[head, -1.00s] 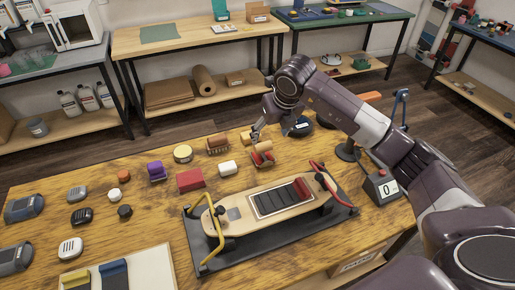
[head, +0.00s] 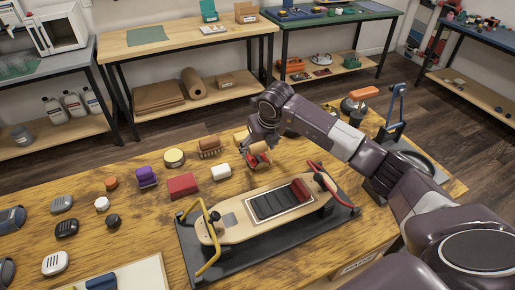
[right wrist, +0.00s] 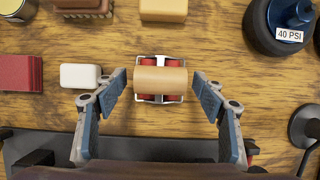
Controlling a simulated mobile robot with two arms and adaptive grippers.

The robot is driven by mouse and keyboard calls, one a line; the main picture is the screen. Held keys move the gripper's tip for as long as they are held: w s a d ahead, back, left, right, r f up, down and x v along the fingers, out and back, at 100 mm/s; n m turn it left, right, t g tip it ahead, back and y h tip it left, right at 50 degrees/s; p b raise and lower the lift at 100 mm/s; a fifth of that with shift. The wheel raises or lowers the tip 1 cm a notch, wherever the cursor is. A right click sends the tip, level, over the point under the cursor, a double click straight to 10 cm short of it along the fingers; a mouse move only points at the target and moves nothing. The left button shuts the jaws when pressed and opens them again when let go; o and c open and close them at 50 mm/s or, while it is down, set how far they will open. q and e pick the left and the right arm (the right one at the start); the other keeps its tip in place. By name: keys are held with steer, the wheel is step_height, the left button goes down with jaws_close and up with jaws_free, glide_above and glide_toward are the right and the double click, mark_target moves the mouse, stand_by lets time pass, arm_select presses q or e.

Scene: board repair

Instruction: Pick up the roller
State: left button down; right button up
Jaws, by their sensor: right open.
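The roller (right wrist: 161,79) is a tan cylinder lying across a small metal frame with red wheels. In the right wrist view it sits between the two blue-padded fingers of my right gripper (right wrist: 160,93), with a gap on each side. My right gripper is open and not touching it there. In the head view the roller (head: 259,160) stands on the wooden table behind the skateboard deck (head: 265,205), and my right gripper (head: 258,150) is above it and partly covers it. My left gripper is not in view.
A white block (right wrist: 81,76) is close left of the roller. A red block (head: 182,185), a brush (head: 209,147) and a yellow tin (head: 174,157) stand nearby. A blue-topped pump labelled 40 PSI (right wrist: 283,22) is at the right. The deck's dark stand (head: 200,265) is in front.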

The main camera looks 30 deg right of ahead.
steer(key=shift+x, duration=0.8)
steer(key=shift+c, duration=0.7)
steer(key=shift+r, duration=0.1)
steer(key=c, duration=1.3)
